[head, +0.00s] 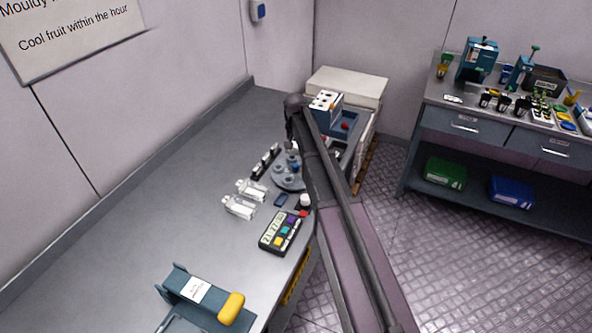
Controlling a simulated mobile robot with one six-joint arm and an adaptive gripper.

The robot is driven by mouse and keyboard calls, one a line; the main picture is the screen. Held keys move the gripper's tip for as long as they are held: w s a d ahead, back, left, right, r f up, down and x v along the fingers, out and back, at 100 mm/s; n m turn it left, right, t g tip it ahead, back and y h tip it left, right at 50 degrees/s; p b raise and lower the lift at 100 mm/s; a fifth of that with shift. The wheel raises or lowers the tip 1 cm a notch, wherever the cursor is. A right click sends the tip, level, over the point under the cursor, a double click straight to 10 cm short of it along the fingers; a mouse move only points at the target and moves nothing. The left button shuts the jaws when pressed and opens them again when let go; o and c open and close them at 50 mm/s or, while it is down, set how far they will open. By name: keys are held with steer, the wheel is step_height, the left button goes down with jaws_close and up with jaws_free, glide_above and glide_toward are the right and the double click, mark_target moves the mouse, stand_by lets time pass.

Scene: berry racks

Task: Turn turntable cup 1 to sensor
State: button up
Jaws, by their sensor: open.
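The turntable (284,183) is a round grey disc on the bench, with several round grey cup places around it. My arm covers its right side. I cannot read any number on the cups, so I cannot tell which is cup 1. My gripper (291,142) is small and dark, pointing down just above the far side of the turntable. It looks empty and open, and I cannot tell whether it touches anything. No sensor can be made out clearly; part of that area is hidden behind my arm.
Left of the turntable are a dark rack (265,162) and two clear boxes (240,207). A keypad device (281,232) and a blue holder with a yellow handle (231,307) stand nearer. A blue-white box (325,102) is behind. The bench's left side is clear.

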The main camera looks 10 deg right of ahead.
mark_target(295, 165)
steer(key=shift+f+b, duration=3.4)
steer(key=shift+f, duration=0.3)
jaws_close()
